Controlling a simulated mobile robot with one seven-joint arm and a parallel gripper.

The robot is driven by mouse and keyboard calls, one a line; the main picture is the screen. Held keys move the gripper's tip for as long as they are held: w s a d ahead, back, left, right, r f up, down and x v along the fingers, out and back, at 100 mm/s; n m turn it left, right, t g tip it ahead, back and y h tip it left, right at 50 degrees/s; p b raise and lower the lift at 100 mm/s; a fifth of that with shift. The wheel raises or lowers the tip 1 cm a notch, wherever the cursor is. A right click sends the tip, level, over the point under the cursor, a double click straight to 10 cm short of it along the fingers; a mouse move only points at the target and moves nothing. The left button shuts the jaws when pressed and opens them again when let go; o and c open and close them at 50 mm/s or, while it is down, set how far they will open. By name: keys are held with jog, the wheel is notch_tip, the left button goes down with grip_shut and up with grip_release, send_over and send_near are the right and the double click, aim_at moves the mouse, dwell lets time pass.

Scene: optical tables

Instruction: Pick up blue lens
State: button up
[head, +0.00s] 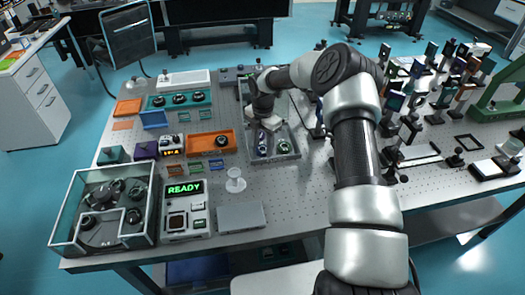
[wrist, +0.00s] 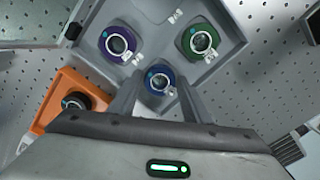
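The blue lens (wrist: 160,88) sits in a grey tray (wrist: 205,75), at the near corner of that tray in the wrist view. A purple lens (wrist: 117,42) and a green lens (wrist: 200,40) sit in the same tray, beyond it to the left and right. My gripper (wrist: 157,79) is open, with one finger on each side of the blue lens. A gap shows between each finger and the lens. In the head view my gripper (head: 264,130) is over the tray (head: 290,157); the green lens (head: 284,146) shows beside it.
An orange tray (head: 193,149) holding a dark round part stands left of the grey tray. A clear stand (head: 235,180), a box with a READY display (head: 184,210) and a flat grey plate (head: 241,218) are nearer. Many mounted optics crowd the right.

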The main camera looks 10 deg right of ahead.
jog(key=c, duration=0.6)
jog(key=shift+r, duration=0.15)
